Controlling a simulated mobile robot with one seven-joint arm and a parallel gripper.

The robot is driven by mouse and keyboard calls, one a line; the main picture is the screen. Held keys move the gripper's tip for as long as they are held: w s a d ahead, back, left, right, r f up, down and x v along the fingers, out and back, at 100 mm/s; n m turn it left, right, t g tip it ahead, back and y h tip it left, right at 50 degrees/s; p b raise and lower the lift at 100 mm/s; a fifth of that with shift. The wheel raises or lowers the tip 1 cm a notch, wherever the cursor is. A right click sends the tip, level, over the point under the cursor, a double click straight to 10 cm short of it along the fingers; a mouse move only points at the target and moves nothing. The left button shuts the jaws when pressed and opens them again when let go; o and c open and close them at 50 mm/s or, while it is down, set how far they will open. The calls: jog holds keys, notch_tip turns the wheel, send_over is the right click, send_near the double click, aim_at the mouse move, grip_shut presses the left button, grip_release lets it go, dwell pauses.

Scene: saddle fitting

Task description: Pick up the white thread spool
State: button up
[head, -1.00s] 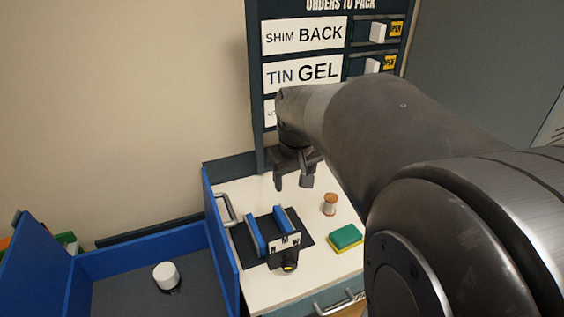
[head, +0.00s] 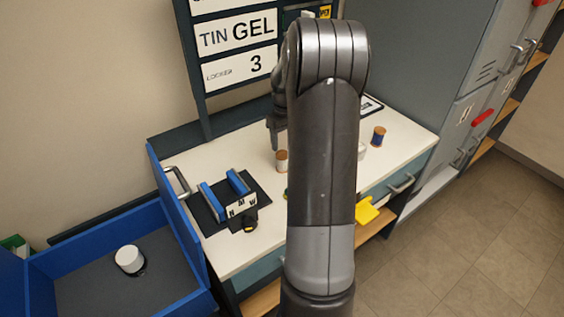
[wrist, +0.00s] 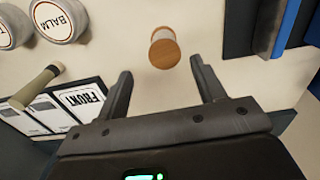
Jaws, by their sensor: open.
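The white thread spool (head: 281,161) stands on the white worktop, just right of the dark fixture with blue jaws. In the wrist view the spool (wrist: 165,48) shows a round wooden end and a pale band of thread. My gripper (wrist: 160,68) is open and empty, with its two fingertips apart on either side of the near part of the spool in that picture. The spool appears just beyond the tips, not gripped. In the head view my gripper (head: 277,138) hangs over the worktop above the spool, partly hidden by my arm.
The fixture (head: 226,197) stands left of the spool. A blue spool (head: 378,136) is at the right. In the wrist view, a balm tin (wrist: 58,18), a handled tool (wrist: 37,86) and a card (wrist: 56,110) lie left. A blue-walled bin (head: 178,225) stands left of the worktop.

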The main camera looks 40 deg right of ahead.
aim_at(283, 155)
notch_tip(283, 155, down, 4)
jog(key=shift+a+f, duration=0.1)
jog(key=shift+f, duration=0.05)
jog(key=f, duration=0.5)
jog(key=shift+w+a+f, duration=0.15)
jog(key=shift+w+a, duration=0.05)
jog(key=c, duration=0.9)
jog(key=shift+c, duration=0.2)
